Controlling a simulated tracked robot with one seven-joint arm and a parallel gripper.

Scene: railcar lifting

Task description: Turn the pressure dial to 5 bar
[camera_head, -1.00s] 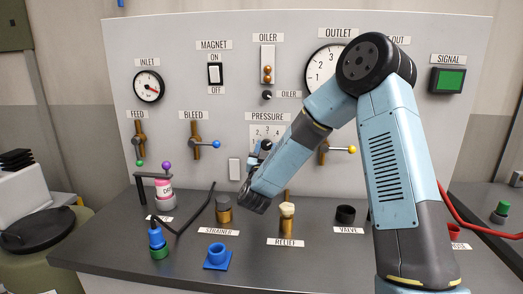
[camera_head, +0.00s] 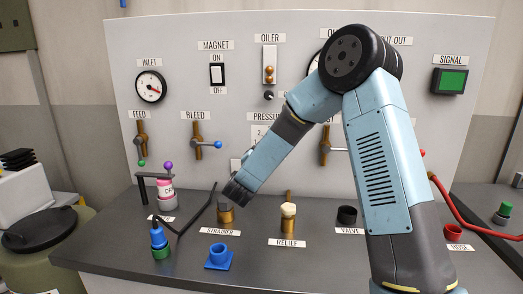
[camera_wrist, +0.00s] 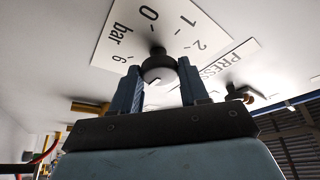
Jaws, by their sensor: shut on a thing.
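In the wrist view the plate shows bar, 0, 1, 2 and 6, seen at a tilt. My gripper (camera_wrist: 161,82) is shut on the knob, one blue finger on each side. I cannot make out where the dial points.
On the panel, the bleed lever (camera_head: 207,144) is left of the pressure dial, and the oiler (camera_head: 269,67) is above. A strainer (camera_head: 225,213) and a relief fitting (camera_head: 288,217) stand on the bench below my arm. The outlet gauge is mostly hidden by my arm.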

